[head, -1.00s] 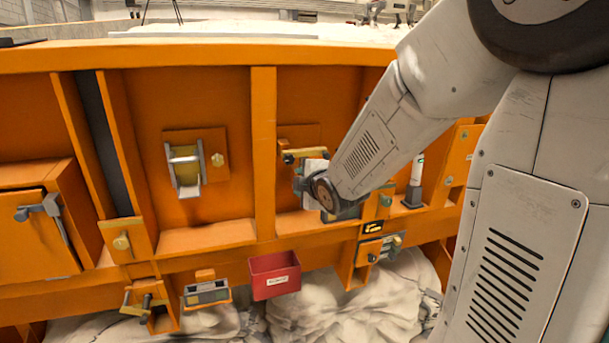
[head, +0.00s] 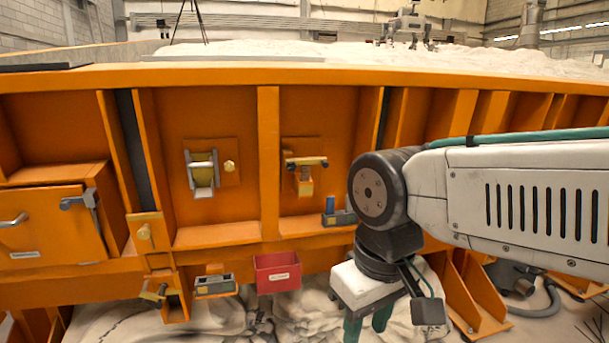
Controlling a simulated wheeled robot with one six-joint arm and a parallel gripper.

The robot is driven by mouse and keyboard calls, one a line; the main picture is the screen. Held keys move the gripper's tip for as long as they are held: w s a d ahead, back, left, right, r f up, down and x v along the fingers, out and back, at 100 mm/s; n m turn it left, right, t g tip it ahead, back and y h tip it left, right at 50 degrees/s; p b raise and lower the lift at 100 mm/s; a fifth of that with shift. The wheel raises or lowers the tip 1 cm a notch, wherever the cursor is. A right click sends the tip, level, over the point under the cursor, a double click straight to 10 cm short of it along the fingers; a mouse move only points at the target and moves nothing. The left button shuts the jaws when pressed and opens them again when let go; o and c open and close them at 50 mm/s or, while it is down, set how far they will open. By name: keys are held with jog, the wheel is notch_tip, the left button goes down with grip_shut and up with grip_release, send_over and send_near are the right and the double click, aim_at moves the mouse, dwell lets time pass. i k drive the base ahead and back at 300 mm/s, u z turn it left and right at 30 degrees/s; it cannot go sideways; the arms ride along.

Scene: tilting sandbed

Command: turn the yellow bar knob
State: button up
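A bar-shaped handle (head: 306,162) with dark ends and a yellowish middle sits on an orange plate in the centre panel. A second small bar with a yellowish tint (head: 153,294) sticks out of an orange bracket at the lower left. I cannot tell for certain which is the yellow bar knob. My gripper (head: 368,326) points down at the lower middle, right of and below both, touching neither. Its two dark green fingers are apart with nothing seen between them. Their tips are near the bottom edge of the picture.
A red bin (head: 277,273) hangs on the lower rail, left of my gripper. A yellow roller in a metal frame (head: 202,173) and a round brass knob (head: 229,166) sit left of centre. A box with a blue piece (head: 338,212) stands on the ledge near my wrist.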

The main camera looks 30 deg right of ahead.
aim_at(291, 166)
jog(key=u, duration=0.35)
jog(key=i, duration=0.45)
jog(key=z, duration=1.4)
